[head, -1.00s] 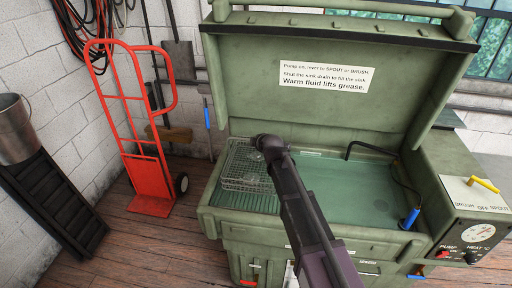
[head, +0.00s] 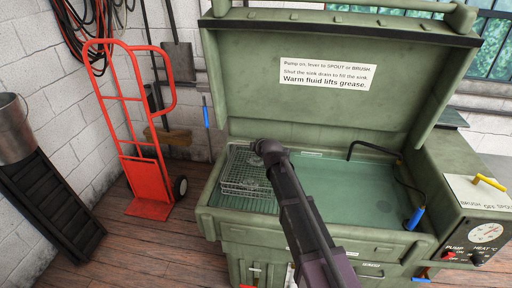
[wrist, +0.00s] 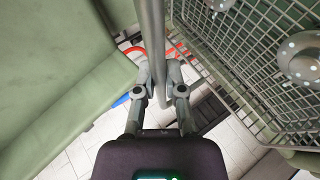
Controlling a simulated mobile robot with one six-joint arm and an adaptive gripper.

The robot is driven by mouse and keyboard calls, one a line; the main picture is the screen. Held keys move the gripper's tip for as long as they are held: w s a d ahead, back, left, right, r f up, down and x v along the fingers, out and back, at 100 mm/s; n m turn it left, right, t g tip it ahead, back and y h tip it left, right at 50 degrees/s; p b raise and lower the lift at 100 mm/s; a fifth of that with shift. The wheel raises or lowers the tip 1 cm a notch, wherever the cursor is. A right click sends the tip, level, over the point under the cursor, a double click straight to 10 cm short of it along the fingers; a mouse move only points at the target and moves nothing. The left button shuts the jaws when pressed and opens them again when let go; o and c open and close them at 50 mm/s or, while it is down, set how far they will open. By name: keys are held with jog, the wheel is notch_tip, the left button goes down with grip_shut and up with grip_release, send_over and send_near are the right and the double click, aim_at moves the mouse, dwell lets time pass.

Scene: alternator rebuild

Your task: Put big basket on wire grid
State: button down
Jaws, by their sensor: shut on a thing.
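The big basket (head: 243,183) is a wire mesh basket at the left end of the green wash sink in the head view. In the wrist view the basket (wrist: 240,62) fills the right side and holds round metal parts with holes. My gripper (wrist: 160,97) is shut on a grey bar that looks like the basket's handle. In the head view my gripper (head: 266,152) is beside the basket's upper right, its fingers hidden by my arm. A ribbed green surface, perhaps the wire grid (head: 228,203), shows below the basket. I cannot tell whether the basket touches it.
The raised lid (head: 340,110) stands behind the sink. Open greenish fluid (head: 350,195) lies to the right, with a black spout and a blue-handled brush (head: 413,218). The control box (head: 478,225) is at the far right. A red hand truck (head: 148,180) stands left of the sink.

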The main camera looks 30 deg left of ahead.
jog(key=shift+f, duration=0.15)
jog(key=c, duration=0.7)
grip_release()
jog(key=shift+r, duration=0.2)
jog(key=p+v, duration=0.6)
jog(key=v, duration=0.6)
jog(key=shift+d, duration=0.1)
